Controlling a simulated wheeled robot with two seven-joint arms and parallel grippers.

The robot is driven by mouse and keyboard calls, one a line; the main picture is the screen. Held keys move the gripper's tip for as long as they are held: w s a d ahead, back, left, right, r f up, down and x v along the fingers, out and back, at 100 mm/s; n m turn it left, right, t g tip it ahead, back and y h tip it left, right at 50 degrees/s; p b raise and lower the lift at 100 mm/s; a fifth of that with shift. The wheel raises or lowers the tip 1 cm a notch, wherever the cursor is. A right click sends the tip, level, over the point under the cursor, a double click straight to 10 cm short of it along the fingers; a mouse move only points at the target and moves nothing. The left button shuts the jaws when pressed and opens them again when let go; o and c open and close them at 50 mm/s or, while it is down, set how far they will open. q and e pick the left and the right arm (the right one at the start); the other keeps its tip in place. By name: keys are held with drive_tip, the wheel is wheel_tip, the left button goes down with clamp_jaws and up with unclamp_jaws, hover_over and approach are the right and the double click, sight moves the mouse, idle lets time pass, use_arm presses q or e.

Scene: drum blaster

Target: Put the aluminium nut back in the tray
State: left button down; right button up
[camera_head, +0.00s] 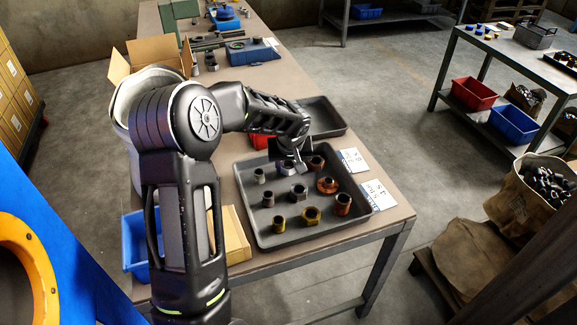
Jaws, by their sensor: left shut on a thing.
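The dark grey tray (264,241) lies on the near part of the table, with several nuts and bushings in spaced rows. They include a brass nut (311,215), a copper-coloured flanged nut (327,185) and small grey pieces on the left. My left arm reaches over from the left. My left gripper (290,164) points down at the back part of the tray, shut on a light grey nut (287,169), seemingly the aluminium one. The fingers partly hide it, and I cannot tell whether it touches the tray floor. My right gripper is out of view.
A second dark tray (327,112) lies behind, mostly clear where visible. A red bin (259,142) is partly hidden under my arm. White label cards (354,160) lie right of the tray. A blue bin (135,243) and cardboard box (236,235) stand at left.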

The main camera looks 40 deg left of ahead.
use_arm(q)
drive_tip(key=shift+f, duration=0.5)
drive_tip(key=c, duration=1.3)
unclamp_jaws()
drive_tip(key=shift+f, duration=0.15)
drive_tip(key=o, duration=0.5)
drive_tip(key=shift+r, duration=0.2)
